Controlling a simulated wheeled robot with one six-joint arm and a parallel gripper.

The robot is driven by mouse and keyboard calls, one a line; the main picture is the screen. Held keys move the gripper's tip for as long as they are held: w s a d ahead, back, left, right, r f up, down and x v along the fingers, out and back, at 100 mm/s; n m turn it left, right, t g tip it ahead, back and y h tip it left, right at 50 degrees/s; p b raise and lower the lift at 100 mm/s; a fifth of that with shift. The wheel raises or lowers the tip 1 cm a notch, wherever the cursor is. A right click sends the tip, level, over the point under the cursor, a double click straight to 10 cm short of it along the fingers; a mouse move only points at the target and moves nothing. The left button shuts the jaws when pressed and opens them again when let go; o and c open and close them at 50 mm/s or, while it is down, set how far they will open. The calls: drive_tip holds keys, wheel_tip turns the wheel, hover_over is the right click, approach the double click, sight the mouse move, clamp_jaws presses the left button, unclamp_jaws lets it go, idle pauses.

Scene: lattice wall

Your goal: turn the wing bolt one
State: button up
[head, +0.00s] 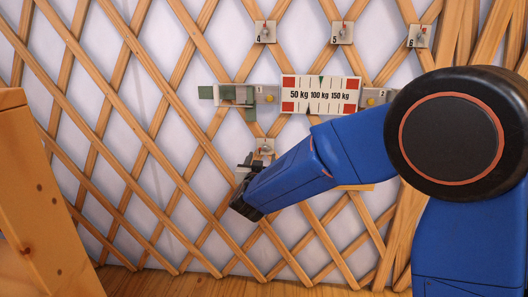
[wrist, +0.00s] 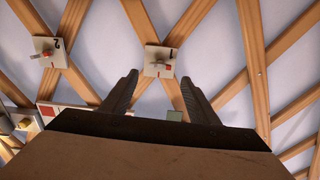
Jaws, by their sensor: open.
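Wing bolt one sits on a small pale plate (head: 265,147) on the lattice, below the left part of the scale sign. In the wrist view its plate (wrist: 152,72) bears the number 1, and the small grey and red wing bolt (wrist: 158,66) is on it. My gripper (head: 245,170) is just below and left of the plate in the head view. In the wrist view my gripper (wrist: 160,84) is open and empty, and the plate appears beyond the gap between the fingertips. I see no contact with the bolt. The wing's exact angle is too small to tell.
A scale sign (head: 320,95) marked 50, 100 and 150 kg hangs above, with a green-ended bracket (head: 232,95) at its left. Plate two (wrist: 48,50) shows in the wrist view. Plates four (head: 265,32), five (head: 341,33) and six (head: 418,36) are higher. A wooden piece (head: 40,200) stands at left.

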sight(265, 149)
drive_tip(key=w, duration=0.7)
drive_tip(key=shift+w+d, duration=0.2)
drive_tip(key=shift+w, duration=0.05)
drive_tip(key=c, duration=1.1)
